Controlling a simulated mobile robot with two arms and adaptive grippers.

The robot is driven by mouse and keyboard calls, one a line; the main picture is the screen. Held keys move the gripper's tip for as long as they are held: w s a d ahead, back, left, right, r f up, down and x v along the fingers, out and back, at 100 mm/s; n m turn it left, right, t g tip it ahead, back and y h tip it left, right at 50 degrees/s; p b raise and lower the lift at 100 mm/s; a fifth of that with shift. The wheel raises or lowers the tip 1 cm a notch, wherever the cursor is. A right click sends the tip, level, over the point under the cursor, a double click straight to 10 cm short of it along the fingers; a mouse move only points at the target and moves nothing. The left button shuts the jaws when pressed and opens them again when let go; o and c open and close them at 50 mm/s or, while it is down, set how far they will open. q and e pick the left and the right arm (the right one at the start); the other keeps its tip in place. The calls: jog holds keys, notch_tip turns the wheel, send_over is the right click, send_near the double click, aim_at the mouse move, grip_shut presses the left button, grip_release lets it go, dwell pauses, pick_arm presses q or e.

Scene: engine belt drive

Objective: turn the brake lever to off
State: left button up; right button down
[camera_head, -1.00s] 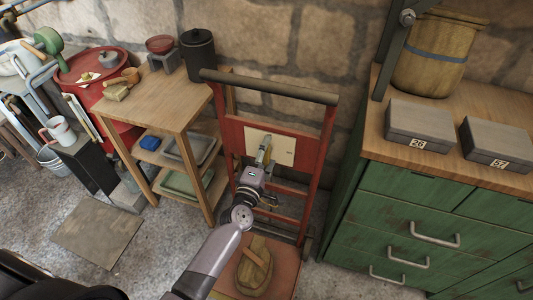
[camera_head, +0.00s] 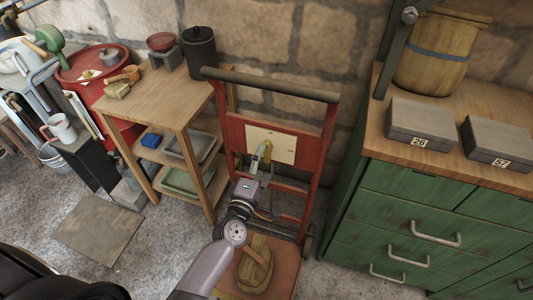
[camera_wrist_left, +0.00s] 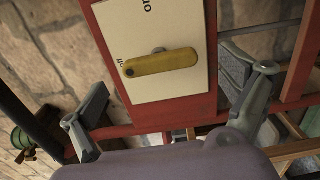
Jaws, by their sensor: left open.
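The brake lever is a yellow bar (camera_wrist_left: 162,62) on a cream plate (camera_wrist_left: 160,92) in the left wrist view. It lies crosswise, its left end beside small, partly covered lettering at the plate's left edge. More lettering is cut off at the top. In the head view the plate (camera_head: 285,147) is on a red upright frame (camera_head: 237,135); the lever is a small yellow patch there, partly hidden. My left gripper (camera_head: 262,157) is in front of the plate. In the left wrist view my open fingers (camera_wrist_left: 182,82) stand wide on both sides, with the lever between and beyond them, apparently untouched.
A wooden shelf table (camera_head: 153,99) stands left of the red frame. A green drawer cabinet (camera_head: 400,215) with grey boxes (camera_head: 420,122) stands to the right. A stone wall is behind.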

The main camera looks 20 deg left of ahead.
pick_arm(q)
jog(key=s, duration=0.7)
jog(key=shift+s+a, duration=0.15)
jog(key=shift+s, duration=0.1)
dwell(1.0)
